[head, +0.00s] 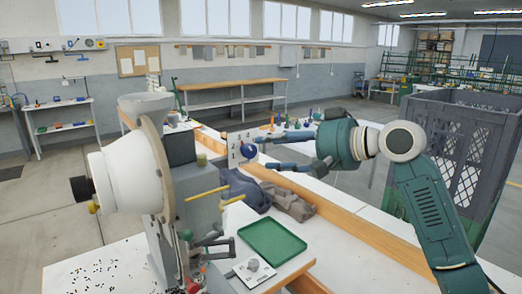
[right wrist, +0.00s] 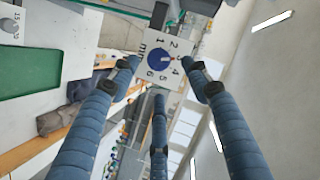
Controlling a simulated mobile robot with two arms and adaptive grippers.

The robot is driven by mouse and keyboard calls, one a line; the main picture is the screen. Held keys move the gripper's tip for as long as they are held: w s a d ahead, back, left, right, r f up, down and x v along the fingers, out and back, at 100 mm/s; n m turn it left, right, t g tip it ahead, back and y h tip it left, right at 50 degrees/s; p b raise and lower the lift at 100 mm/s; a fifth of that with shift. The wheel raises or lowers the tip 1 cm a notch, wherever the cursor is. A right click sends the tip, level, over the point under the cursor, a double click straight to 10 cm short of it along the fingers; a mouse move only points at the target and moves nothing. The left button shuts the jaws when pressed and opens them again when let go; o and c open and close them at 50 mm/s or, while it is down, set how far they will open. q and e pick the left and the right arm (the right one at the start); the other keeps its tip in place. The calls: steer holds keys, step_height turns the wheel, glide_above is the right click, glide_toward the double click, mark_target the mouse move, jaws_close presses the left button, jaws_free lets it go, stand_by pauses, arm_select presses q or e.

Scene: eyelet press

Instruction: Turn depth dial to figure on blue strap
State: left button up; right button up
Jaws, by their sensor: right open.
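The depth dial is a round blue knob (head: 249,151) on a white plate (head: 235,145) at the front of the press (head: 183,185). In the right wrist view the blue knob (right wrist: 160,60) sits among figures 1 to 6 and "mm", and its small orange mark seems to point near 3. My right gripper (head: 262,153) is open, its fingers pointing at the dial. In the right wrist view its fingers (right wrist: 160,85) spread around the plate's lower side, apart from the knob. A blue-grey cloth item (head: 243,188) lies behind the press; I cannot make out a strap figure. My left gripper is not in view.
A green tray (head: 272,243) and a white card with a grey knob (head: 252,272) are on the near bench. A brown-grey cloth item (head: 290,204) lies by the wooden rail. A large grey crate (head: 462,150) stands at the right. Small coloured pieces (head: 290,124) stand behind the gripper.

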steer(key=v, duration=0.6)
steer(key=shift+s+d, duration=0.15)
steer(key=shift+d, duration=0.15)
